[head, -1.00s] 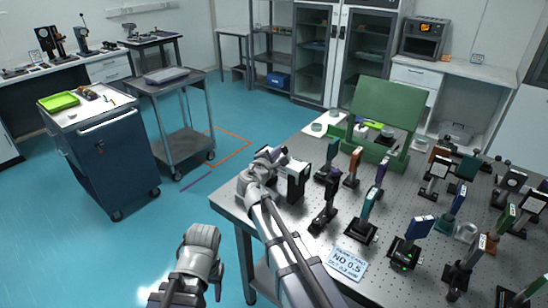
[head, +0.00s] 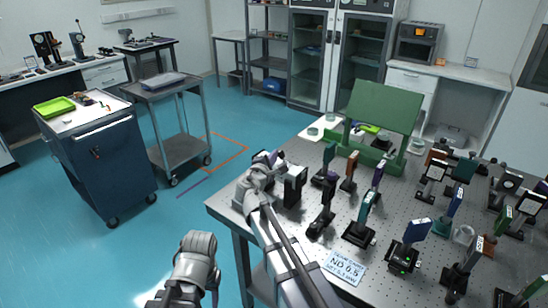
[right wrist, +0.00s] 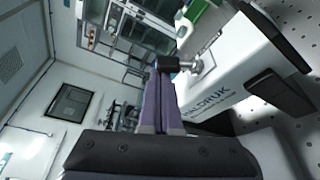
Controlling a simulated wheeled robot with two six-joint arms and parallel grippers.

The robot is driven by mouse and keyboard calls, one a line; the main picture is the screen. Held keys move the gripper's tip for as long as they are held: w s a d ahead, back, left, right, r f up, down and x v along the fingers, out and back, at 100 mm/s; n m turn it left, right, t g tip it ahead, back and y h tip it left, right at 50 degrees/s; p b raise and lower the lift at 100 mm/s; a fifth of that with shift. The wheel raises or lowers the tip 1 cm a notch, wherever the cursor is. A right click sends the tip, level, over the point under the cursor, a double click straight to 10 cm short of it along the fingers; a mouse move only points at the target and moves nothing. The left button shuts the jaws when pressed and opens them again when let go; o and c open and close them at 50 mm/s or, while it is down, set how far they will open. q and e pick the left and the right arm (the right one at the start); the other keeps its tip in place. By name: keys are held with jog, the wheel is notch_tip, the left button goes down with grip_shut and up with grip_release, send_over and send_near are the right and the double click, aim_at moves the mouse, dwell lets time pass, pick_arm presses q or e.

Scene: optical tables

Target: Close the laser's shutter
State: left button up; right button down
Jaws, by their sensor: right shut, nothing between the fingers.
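The laser is a white box with dark lettering (right wrist: 225,90) in the right wrist view. In the head view its pale top (head: 294,171) shows at the table's left end, partly hidden by my right arm. A short black cylinder on a silver stem (right wrist: 176,63) sticks out from the laser's side; it looks like the shutter's handle. My right gripper (right wrist: 158,80) is shut and empty. Its purple fingers point at the black cylinder and overlap it in the picture; I cannot tell if they touch. In the head view the right gripper (head: 279,156) is small beside the laser. My left gripper is out of view.
The perforated optical table (head: 320,150) carries several mounted optics right of the laser. A green stand (head: 385,105) stands at its back, and a label card reading ND 0.5 (head: 344,266) lies in front. A blue tool cart (head: 110,165) stands left; blue floor lies between.

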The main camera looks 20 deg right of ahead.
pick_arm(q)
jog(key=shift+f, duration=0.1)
pick_arm(e)
jog(key=shift+s, duration=0.1)
jog(key=m, duration=0.1)
jog(key=m+b, duration=0.1)
jog(key=m+t+b, duration=0.1)
jog(key=shift+s+d+r, duration=0.2)
jog(key=shift+s+d, duration=0.2)
jog(key=m, duration=0.1)
jog(key=m+b, duration=0.1)
jog(key=m+t+h, duration=0.1)
jog(key=shift+s+d+r+m+b, duration=0.1)
jog(key=shift+s+d+m+b, duration=0.2)
jog(key=shift+s+m+b, duration=0.1)
jog(key=shift+r, duration=0.2)
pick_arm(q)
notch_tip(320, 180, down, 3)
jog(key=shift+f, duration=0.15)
pick_arm(e)
jog(key=shift+s, duration=0.1)
